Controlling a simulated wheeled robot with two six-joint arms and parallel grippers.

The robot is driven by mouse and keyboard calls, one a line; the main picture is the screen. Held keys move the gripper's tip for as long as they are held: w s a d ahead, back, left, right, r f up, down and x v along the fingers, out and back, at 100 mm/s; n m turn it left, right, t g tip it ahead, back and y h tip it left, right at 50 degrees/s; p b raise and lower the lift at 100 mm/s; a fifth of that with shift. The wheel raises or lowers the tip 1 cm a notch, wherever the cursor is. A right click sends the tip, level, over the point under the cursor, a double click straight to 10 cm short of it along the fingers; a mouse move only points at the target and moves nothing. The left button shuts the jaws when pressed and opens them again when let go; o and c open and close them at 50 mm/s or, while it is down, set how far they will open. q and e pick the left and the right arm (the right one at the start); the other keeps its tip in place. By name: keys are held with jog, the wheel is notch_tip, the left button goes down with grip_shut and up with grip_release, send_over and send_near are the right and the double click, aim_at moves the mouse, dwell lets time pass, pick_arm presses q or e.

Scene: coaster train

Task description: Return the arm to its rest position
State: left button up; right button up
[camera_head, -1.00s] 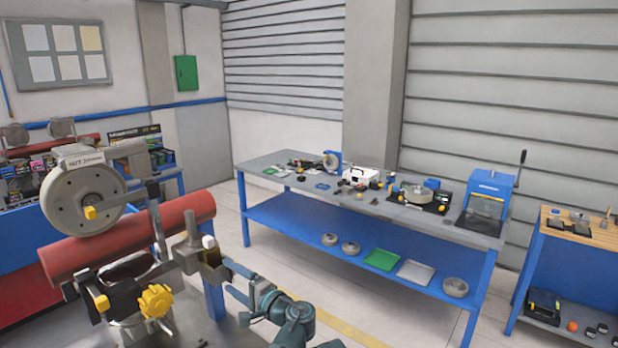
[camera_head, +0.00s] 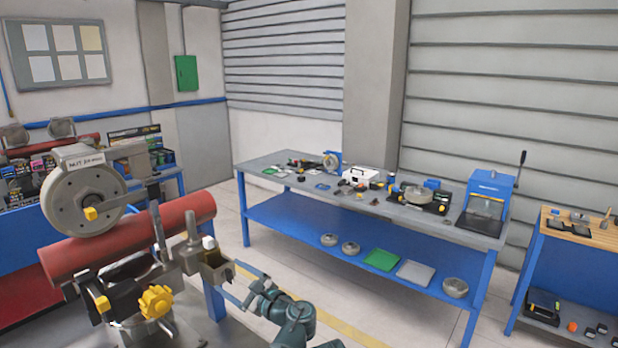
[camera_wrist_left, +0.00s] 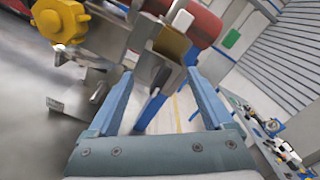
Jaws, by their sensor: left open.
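My left gripper (camera_head: 231,280) has a teal body and light blue fingers. It is open in the head view, with nothing between the fingers. It stands just right of the machine's metal block (camera_head: 216,266), apart from it as far as the head view shows. In the left wrist view the two blue fingers (camera_wrist_left: 160,80) are spread, with floor visible between them. Beyond them there shows the block with its yellow face (camera_wrist_left: 171,42). My right gripper is not in view.
The machine at lower left has a yellow knob (camera_head: 156,301), a red cylinder (camera_head: 130,238) and a grey wheel (camera_head: 84,200). A blue workbench (camera_head: 330,228) with tools and trays stands behind, and a wood-topped bench (camera_head: 570,226) at right. Open floor lies between machine and workbench.

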pick_arm(q)
jog(key=shift+m, duration=1.6)
